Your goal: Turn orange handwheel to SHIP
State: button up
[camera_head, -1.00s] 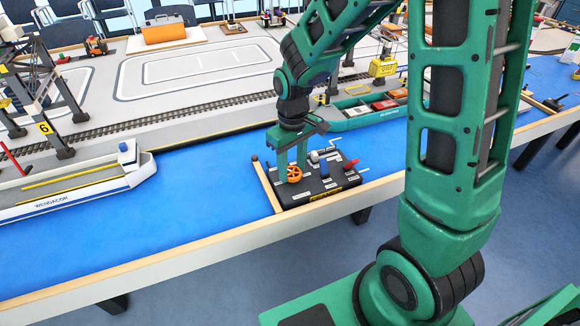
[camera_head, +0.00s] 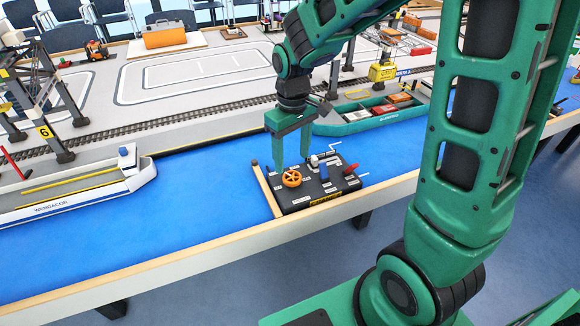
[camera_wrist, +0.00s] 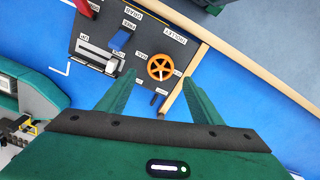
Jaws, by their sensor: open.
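The orange handwheel (camera_head: 291,179) sits on the left part of a black control panel (camera_head: 318,200) at the table's front edge. In the wrist view the handwheel (camera_wrist: 160,67) shows its spokes, with a small label beside it. My gripper (camera_head: 291,170) points down at the panel, its fingertips just behind and above the wheel. In the wrist view its two green fingers (camera_wrist: 155,88) are spread apart, with the wheel just beyond the gap between their tips. Nothing is held. I cannot read the small labels around the wheel well enough to tell its setting.
The panel also has a blue lever (camera_head: 324,172), a red lever (camera_head: 350,169) and a grey crank. A wooden strip (camera_head: 266,189) runs along its left side. A white ship (camera_head: 80,190) lies at left, a green ship (camera_head: 370,115) behind. Blue surface between is free.

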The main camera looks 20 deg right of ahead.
aim_at(292, 175)
notch_tip(292, 175, up, 5)
jog(key=shift+f, duration=0.1)
jog(key=shift+c, duration=0.7)
dwell(2.7)
